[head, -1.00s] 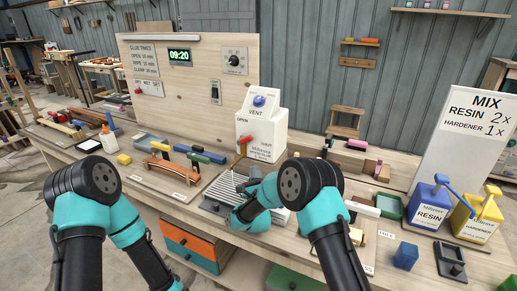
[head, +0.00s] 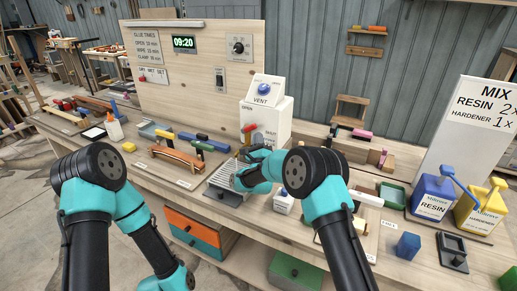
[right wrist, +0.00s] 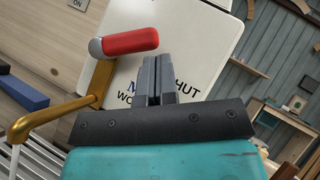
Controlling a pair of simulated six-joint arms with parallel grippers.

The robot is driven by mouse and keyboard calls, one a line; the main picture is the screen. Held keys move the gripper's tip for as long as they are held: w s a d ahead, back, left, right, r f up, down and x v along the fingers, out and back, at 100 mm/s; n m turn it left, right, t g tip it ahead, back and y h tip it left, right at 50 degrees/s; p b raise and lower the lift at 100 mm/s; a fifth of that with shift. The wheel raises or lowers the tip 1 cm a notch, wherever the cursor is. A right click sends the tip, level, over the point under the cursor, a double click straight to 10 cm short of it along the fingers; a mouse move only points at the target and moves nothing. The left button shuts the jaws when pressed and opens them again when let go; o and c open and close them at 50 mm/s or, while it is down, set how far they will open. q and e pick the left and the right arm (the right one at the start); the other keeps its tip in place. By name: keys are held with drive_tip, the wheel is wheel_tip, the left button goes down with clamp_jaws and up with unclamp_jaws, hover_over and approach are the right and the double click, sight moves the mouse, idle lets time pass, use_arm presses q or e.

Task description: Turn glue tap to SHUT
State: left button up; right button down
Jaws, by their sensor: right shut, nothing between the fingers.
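The glue tap (head: 249,128) has a red grip on a brass lever, in front of a white glue container (head: 278,120). The container's face is marked OPEN on the left and SHUT on the right. In the right wrist view the red grip (right wrist: 130,42) lies left of my fingers, its brass stem (right wrist: 95,85) bending down and left. The grip is on the OPEN side. My right gripper (right wrist: 153,68) is shut and empty, pointing at the container face and partly covering the lettering; contact with the lever is unclear.
A grey ribbed tray (head: 222,190) lies below the tap. A curved wooden piece (head: 178,156) with clamps stands left. A white pot (head: 283,203), the blue resin jug (head: 432,195) and yellow hardener jug (head: 478,208) stand right. A tall panel (head: 200,75) rises behind.

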drive_tip(key=shift+w+r, duration=0.3)
drive_tip(key=shift+w, duration=0.1)
